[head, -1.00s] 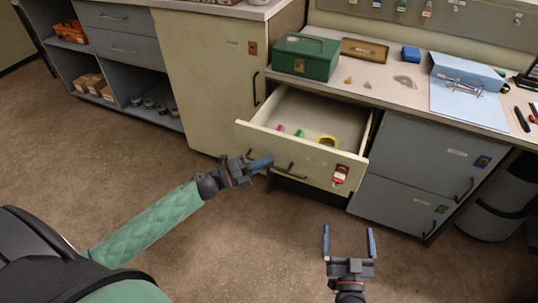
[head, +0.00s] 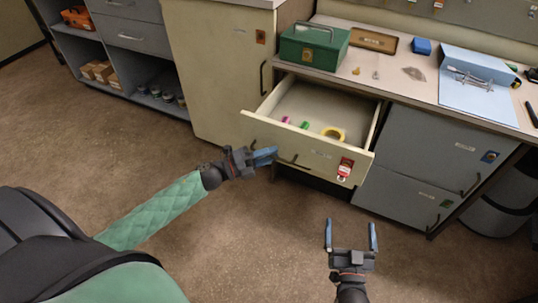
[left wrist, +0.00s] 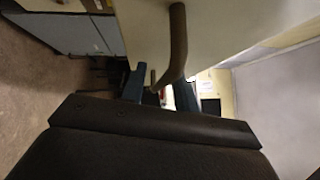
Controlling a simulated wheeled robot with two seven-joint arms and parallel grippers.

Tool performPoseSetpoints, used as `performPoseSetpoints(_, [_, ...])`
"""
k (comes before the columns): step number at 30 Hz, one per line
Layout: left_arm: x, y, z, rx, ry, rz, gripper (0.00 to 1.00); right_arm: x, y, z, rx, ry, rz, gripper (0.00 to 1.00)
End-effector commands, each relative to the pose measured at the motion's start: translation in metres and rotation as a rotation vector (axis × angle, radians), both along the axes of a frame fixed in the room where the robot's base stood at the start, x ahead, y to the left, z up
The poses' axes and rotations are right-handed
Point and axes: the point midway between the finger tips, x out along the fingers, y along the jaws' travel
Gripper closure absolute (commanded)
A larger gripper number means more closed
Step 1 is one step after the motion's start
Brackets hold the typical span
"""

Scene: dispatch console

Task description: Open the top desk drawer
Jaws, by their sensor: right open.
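The top desk drawer (head: 310,150) is cream and stands pulled well out from under the desk top, its inside showing. Its dark bar handle (head: 290,161) is on the front panel; a dark handle also shows close up in the left wrist view (left wrist: 178,45). My left gripper (head: 266,155) is at the drawer front, beside the handle. Its blue fingers stand apart in the left wrist view (left wrist: 158,92), with the handle close to them; I cannot tell whether they touch it. My right gripper (head: 350,234) is open and empty above the floor.
The drawer holds a yellow tape roll (head: 334,133) and small coloured items. A red tag (head: 345,168) is on its front. Grey drawers (head: 437,150) stand to the right, a cream cabinet (head: 215,70) to the left. A green box (head: 314,46) sits on the desk. The front floor is clear.

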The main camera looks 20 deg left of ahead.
Motion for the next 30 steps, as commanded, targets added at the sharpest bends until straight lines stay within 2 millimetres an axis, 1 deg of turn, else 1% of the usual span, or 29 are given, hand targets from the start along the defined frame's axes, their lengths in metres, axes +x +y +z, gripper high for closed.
performPoseSetpoints(5, [-0.008, 0.008, -0.003, 0.001, 0.002, 0.0, 0.7, 0.0, 0.0, 0.001, 0.001, -0.005, -0.001, 0.0])
performPoseSetpoints(12, [-0.029, 0.031, -0.007, 0.001, 0.004, 0.001, 0.7, -0.001, -0.001, 0.007, 0.006, -0.023, -0.002, 0.0])
performPoseSetpoints(18, [-0.044, 0.048, -0.01, 0.001, 0.002, 0.001, 0.7, -0.001, -0.001, 0.008, 0.006, -0.025, -0.002, 0.0])
performPoseSetpoints(24, [-0.051, 0.056, -0.01, -0.001, 0.001, 0.0, 0.7, -0.001, -0.001, 0.007, 0.006, -0.023, -0.002, 0.0])
performPoseSetpoints(30, [-0.052, 0.057, -0.011, -0.001, 0.001, 0.001, 0.7, -0.001, 0.0, 0.007, 0.005, -0.022, -0.002, 0.0])
